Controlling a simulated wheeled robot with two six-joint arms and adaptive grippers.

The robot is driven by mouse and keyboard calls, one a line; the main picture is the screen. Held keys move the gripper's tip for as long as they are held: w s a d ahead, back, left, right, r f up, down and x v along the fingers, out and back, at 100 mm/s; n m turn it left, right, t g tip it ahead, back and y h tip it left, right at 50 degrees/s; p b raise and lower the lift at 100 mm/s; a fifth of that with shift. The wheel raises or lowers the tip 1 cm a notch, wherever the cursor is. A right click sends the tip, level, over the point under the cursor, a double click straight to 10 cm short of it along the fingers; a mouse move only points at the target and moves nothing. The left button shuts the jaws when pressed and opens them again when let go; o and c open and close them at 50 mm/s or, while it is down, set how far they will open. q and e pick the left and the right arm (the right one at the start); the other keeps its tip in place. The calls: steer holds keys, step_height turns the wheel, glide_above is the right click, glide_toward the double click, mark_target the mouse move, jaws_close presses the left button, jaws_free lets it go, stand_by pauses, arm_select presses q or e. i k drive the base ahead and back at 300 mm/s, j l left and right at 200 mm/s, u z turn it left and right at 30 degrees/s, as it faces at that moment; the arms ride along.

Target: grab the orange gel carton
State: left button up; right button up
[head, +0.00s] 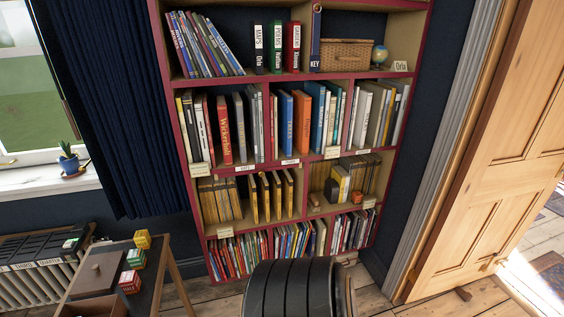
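Several small cartons stand on the dark side table at lower left: a yellow-orange carton (142,239) at the back corner, a green-and-white carton (136,258) in front of it, and a red-and-white carton (130,281) nearer me. A small orange block or box (356,197) also sits on the lower shelf at right, by a yellow-and-white box (341,182). The print is too small to read, so I cannot tell which is the orange gel carton. Neither of my grippers is in view.
The side table (147,285) also bears a brown lidded box (99,272). A crowded bookshelf (267,130) fills the middle. A radiator (38,284) stands at left under a window sill with a potted plant (68,159). A wooden door (497,150) is at right, with bare floor before it.

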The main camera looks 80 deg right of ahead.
mark_target(357, 199)
steer(key=z, duration=3.25)
steer(key=i+j, duration=0.2)
steer(key=i, duration=0.15)
steer(key=i+j+u, duration=0.15)
steer(key=i, duration=0.2)
steer(key=i+j, duration=0.2)
steer(key=i, duration=0.2)
